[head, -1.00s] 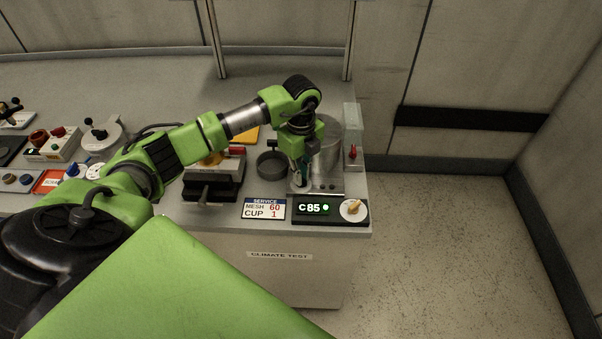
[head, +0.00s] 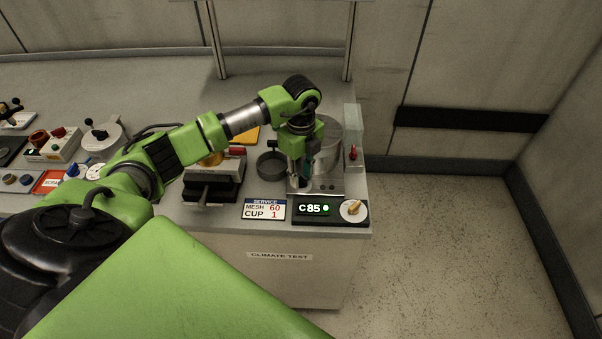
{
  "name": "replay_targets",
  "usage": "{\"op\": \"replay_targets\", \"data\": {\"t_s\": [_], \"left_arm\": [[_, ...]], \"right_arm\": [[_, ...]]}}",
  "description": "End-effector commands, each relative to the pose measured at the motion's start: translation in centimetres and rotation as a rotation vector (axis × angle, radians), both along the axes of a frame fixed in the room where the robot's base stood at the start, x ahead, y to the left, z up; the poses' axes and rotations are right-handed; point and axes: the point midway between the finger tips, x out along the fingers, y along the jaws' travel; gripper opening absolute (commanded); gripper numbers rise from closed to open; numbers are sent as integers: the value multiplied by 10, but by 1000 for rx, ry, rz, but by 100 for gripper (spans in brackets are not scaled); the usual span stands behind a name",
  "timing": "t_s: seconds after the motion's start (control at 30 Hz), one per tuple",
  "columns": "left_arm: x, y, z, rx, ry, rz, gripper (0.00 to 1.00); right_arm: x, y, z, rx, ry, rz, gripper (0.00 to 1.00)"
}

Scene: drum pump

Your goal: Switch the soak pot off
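The soak pot appears to be the metal cylinder (head: 329,142) at the right end of the bench, on a grey base. In front of it is a black panel whose lit display (head: 314,208) reads C 85 beside a green light. Right of the display is a white dial with a brass-coloured knob (head: 354,209). My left gripper (head: 302,180) points down at the pot's front left, behind the display. It partly hides the pot and its base. Its fingertips are small and dark, so their opening and any contact are unclear. My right gripper is not in view.
A dark round dish (head: 271,165) and a black device (head: 214,183) stand left of the gripper. A narrow box with a red lever (head: 352,153) stands right of the pot. The floor at right is clear.

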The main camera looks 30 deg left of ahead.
Motion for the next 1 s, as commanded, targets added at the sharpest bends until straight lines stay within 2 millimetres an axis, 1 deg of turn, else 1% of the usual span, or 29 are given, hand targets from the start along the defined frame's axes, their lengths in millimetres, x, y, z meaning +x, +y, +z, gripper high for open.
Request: {"op": "replay_targets", "data": {"t_s": [0.07,0.17,0.27,0.5,0.6,0.7,0.8,1.0], "left_arm": [[0,0,3,0,-1,-1,25],[1,0,15,0,-3,-1,25],[1,0,34,-1,-5,-1,25],[1,0,85,0,-5,0,25],[1,0,102,0,-5,0,25],[1,0,113,-1,-3,0,25],[0,0,119,0,-2,0,25],[0,0,120,0,0,1,25]], "right_arm": [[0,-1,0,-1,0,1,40],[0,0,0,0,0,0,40],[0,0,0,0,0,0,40],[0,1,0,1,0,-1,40],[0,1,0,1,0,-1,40],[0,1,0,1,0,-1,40],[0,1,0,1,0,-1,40],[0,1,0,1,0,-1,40]]}}
